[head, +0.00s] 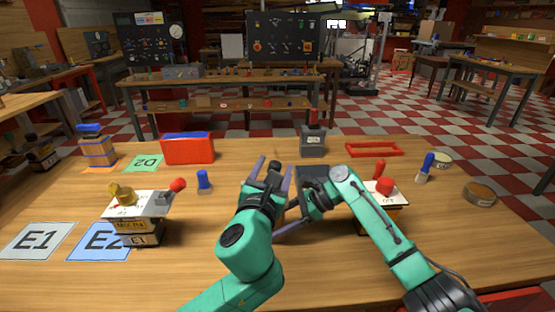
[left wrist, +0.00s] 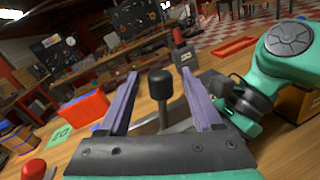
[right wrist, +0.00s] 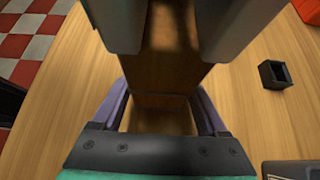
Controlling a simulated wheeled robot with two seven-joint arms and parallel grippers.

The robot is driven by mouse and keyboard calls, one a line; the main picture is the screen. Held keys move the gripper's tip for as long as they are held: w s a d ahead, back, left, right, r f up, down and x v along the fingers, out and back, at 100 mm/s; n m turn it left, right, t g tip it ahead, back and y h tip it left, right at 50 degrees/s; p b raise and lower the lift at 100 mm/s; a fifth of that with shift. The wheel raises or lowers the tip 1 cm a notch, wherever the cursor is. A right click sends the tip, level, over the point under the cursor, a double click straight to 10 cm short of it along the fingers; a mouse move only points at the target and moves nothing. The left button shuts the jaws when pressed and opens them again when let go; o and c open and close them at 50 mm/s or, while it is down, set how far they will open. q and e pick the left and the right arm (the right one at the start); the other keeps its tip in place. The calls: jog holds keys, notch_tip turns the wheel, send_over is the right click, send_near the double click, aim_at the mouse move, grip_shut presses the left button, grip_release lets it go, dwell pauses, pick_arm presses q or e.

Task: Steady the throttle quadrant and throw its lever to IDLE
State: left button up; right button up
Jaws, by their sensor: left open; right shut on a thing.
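The throttle quadrant's lever shows in the left wrist view as a black knob (left wrist: 160,83) on a grey stem. My left gripper (head: 271,165) is open, its two purple fingers on either side of the knob with gaps visible. The knob also shows in the head view (head: 274,168). Most of the quadrant's body is hidden behind my arms; a dark grey panel (head: 313,178) shows beside the left gripper. My right gripper (right wrist: 160,95) is shut on a brown block-like part between its fingers, seemingly the quadrant. The lever's markings cannot be read.
A white-topped unit (head: 150,203) on boxes stands at left by the E1 (head: 35,240) and E2 cards. Another red-knobbed unit (head: 384,187) stands close to my right arm. A red box (head: 188,149), a grey box with red handle (head: 313,143) and a red frame (head: 373,149) lie behind.

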pick_arm(q)
jog(key=x, duration=0.4)
jog(key=shift+s, duration=0.1)
grip_shut()
dwell(1.2)
